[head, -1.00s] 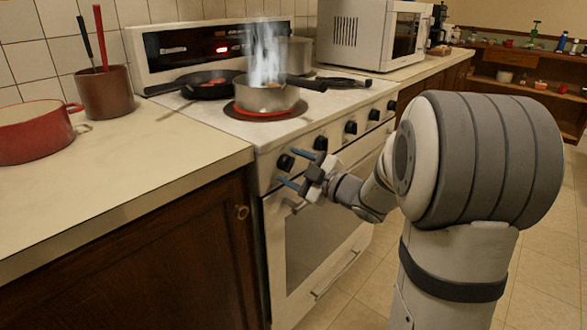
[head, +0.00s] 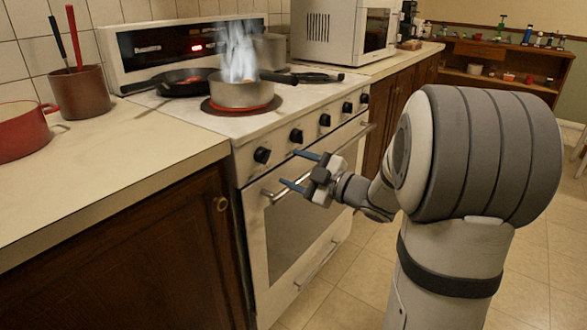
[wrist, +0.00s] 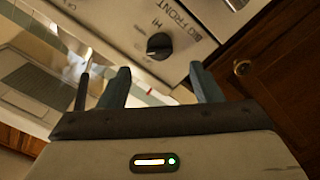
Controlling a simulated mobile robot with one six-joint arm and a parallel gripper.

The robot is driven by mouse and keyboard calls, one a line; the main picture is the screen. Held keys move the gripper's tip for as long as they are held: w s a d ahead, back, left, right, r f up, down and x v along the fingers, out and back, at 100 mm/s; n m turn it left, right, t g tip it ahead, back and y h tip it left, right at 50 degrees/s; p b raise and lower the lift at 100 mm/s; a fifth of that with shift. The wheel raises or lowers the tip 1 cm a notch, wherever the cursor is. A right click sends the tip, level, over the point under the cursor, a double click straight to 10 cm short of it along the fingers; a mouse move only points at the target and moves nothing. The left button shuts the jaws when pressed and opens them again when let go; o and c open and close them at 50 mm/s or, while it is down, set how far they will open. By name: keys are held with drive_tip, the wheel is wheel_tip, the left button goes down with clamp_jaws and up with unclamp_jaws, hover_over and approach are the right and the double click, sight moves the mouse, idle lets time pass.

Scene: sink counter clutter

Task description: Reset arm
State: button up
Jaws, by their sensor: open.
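My gripper (head: 291,170) is open and empty in front of the stove (head: 290,220), near the oven handle and below the row of black knobs. In the wrist view, its two blue-grey fingers (wrist: 163,85) stand apart with nothing between them. A black knob (wrist: 159,46) on the front panel, beside the lettering "BIG FRONT" and "HI", shows beyond the fingers. I cannot tell from the wrist view how far the fingers are from the panel. My arm (head: 370,195) is bent and reaches left toward the stove.
A steaming pot (head: 241,93) sits on a glowing red front burner (head: 215,107). A red pot (head: 22,132) and a utensil crock (head: 79,93) stand on the left counter (head: 110,165). The tiled floor (head: 345,280) is clear.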

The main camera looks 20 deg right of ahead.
drive_tip(key=s+d+r+m+g+h+p, duration=0.1)
drive_tip(key=s+d+r+m+h+p, duration=0.1)
drive_tip(key=r+m+h+p, duration=0.5)
drive_tip(key=s+d+r+m+g+h+p, duration=0.1)
drive_tip(key=s+d+r+m+h+p, duration=0.1)
drive_tip(key=r+m+h+p, duration=0.45)
drive_tip(key=s+a+r+m+g+p, duration=0.1)
drive_tip(key=s+a+g+p, duration=0.1)
drive_tip(key=s+p, duration=0.3)
drive_tip(key=s+a+r+m+g+y+p, duration=0.1)
drive_tip(key=s+a+r+g+p, duration=0.1)
drive_tip(key=s, duration=0.7)
drive_tip(key=s+a+r+m+g+y+p, duration=0.1)
drive_tip(key=s+a+r+g+p, duration=0.1)
drive_tip(key=s+g+p, duration=0.3)
drive_tip(key=s+a+p, duration=0.1)
drive_tip(key=s+p, duration=0.1)
drive_tip(key=s, duration=0.1)
drive_tip(key=shift+a+r+g+p, duration=0.2)
drive_tip(key=shift+g+p, duration=0.1)
drive_tip(key=shift+p, duration=0.1)
drive_tip(key=shift+y, duration=0.25)
